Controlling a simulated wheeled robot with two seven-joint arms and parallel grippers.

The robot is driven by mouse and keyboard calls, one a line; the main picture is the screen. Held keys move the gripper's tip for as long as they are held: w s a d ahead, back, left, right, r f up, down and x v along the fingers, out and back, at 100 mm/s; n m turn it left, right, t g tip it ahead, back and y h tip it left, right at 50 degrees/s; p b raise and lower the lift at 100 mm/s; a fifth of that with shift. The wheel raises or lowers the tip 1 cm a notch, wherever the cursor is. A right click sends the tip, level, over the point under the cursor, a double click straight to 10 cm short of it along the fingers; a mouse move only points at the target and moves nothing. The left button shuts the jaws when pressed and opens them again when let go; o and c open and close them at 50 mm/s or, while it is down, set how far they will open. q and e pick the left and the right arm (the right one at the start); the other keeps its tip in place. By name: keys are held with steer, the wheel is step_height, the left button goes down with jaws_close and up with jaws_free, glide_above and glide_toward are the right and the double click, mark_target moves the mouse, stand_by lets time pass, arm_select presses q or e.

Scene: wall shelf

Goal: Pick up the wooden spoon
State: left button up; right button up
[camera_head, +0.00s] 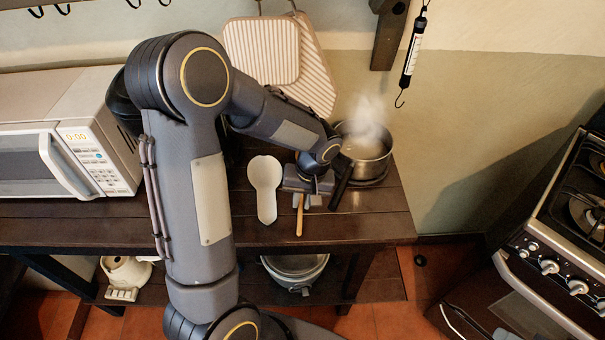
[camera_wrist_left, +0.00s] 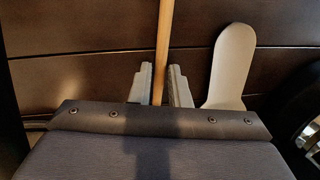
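The wooden spoon (camera_head: 300,218) shows in the head view as a thin light-brown handle pointing toward the table's front edge. Its far part is hidden under my left gripper (camera_head: 305,201). In the left wrist view the handle (camera_wrist_left: 163,45) runs between the two grey fingers of the left gripper (camera_wrist_left: 160,84). Whether the spoon is clear of the tabletop cannot be told. The spoon's bowl is out of sight. My right gripper is not in view.
A white spoon rest (camera_head: 265,185) lies just left of the spoon, also in the left wrist view (camera_wrist_left: 231,65). A steaming pot (camera_head: 367,160) stands close on the right. The dark table (camera_head: 345,228) has bare front space.

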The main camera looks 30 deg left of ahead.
arm_select(q)
jaws_close()
